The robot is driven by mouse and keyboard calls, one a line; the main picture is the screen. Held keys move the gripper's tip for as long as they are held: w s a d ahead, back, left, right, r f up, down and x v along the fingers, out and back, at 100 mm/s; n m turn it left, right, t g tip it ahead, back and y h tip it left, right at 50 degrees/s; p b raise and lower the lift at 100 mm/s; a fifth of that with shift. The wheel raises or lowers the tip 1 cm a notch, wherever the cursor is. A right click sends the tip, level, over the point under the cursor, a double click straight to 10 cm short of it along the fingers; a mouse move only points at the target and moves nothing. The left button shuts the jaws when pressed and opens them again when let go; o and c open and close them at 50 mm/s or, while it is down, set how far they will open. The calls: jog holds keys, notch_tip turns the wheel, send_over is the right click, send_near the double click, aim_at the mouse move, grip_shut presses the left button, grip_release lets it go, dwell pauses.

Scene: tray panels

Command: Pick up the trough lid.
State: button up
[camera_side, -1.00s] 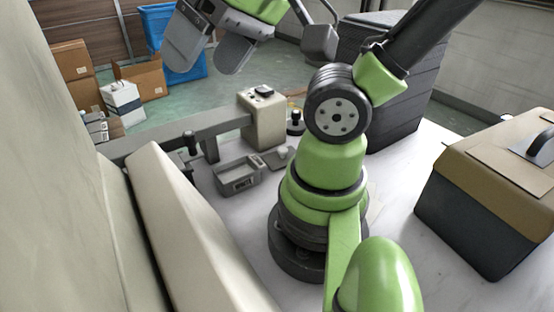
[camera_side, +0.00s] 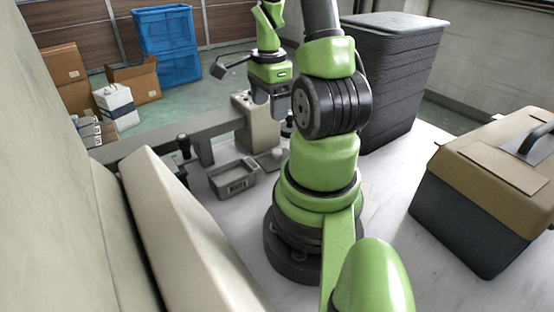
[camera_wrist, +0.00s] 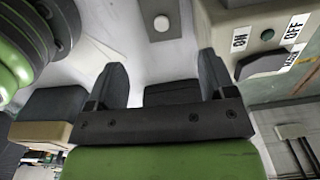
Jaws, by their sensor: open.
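A small flat grey plate with a round knob (camera_side: 272,159), which looks like the trough lid, lies on the white table beside the open grey trough (camera_side: 236,180). In the wrist view its pale knob (camera_wrist: 161,23) shows near the top, beyond the fingertips. My gripper (camera_side: 271,108) points down behind the plate, above it and close to the beige switch box (camera_side: 250,135). In the wrist view the two dark fingers of my gripper (camera_wrist: 162,75) are wide apart with nothing between them.
The switch box with ON and OFF labels (camera_wrist: 270,38) is close to the right finger in the wrist view. A stack of black trays (camera_side: 400,70) stands behind my arm. A tan and black toolbox (camera_side: 490,185) is at the right. A grey rail (camera_side: 165,140) runs left of the box.

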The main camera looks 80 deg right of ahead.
aim_at(270, 161)
notch_tip(270, 161, down, 15)
jog(key=shift+r, duration=0.2)
dwell(0.5)
jog(key=shift+c, duration=0.4)
jog(key=c, duration=0.5)
jog(key=shift+r, duration=0.2)
notch_tip(270, 161, up, 16)
jog(key=w+a+f+n, duration=0.1)
jog(key=w+a+f, duration=0.4)
jog(key=w+a, duration=0.45)
jog(key=shift+s+a+f, duration=0.15)
jog(key=shift+f, duration=0.9)
jog(key=shift+s+a+f, duration=0.1)
jog(key=shift+s+f, duration=0.05)
jog(key=shift+f, duration=0.95)
jog(key=shift+s+a+f, duration=0.15)
jog(key=shift+f, duration=0.9)
